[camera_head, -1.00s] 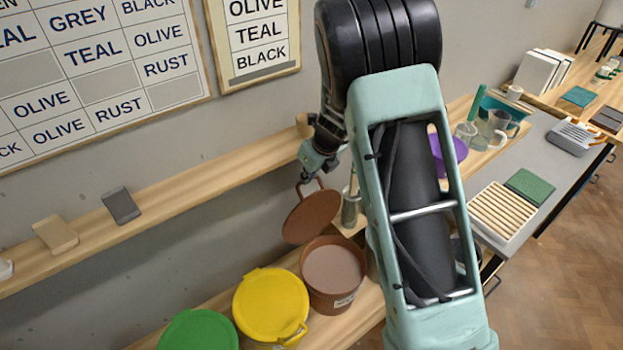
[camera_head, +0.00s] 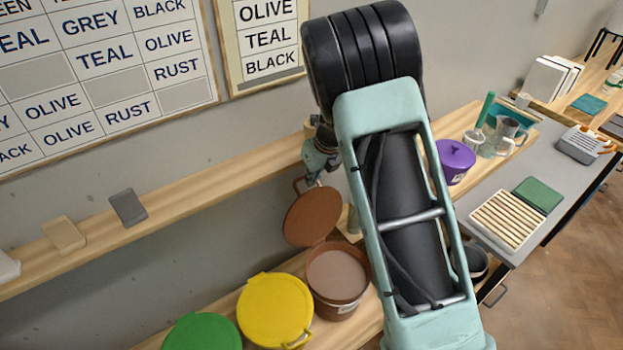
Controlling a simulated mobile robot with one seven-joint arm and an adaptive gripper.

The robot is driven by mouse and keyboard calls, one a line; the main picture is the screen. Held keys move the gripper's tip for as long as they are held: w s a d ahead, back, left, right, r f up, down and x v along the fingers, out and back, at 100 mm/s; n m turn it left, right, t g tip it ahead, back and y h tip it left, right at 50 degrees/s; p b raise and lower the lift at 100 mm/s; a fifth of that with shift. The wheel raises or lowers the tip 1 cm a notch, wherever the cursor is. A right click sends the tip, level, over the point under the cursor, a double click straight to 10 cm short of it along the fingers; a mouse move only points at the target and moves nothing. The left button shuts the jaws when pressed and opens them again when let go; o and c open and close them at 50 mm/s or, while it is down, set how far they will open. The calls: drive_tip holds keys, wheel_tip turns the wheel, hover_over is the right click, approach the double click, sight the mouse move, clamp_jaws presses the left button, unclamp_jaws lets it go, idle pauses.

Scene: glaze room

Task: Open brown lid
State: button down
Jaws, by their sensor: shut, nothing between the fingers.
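The brown lid (camera_head: 312,217) stands raised and steeply tilted at the back of the brown bucket (camera_head: 338,309). The bucket's mouth is uncovered and shows a flat, pale brown content. A loop handle (camera_head: 300,185) sticks up from the lid's top edge. My gripper (camera_head: 312,181) is just above that edge, close by the handle. It is small in view and looks shut with nothing held. Whether it touches the lid or handle I cannot tell. My own arm hides the area right of the bucket.
A yellow-lidded bucket (camera_head: 272,309) and a green lid (camera_head: 203,333) stand left of the brown bucket. A wooden wall shelf (camera_head: 210,190) runs behind, close to my gripper. A purple-lidded pot (camera_head: 455,160) and glass jugs (camera_head: 497,138) stand to the right, beyond my arm.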

drive_tip(key=v, duration=1.2)
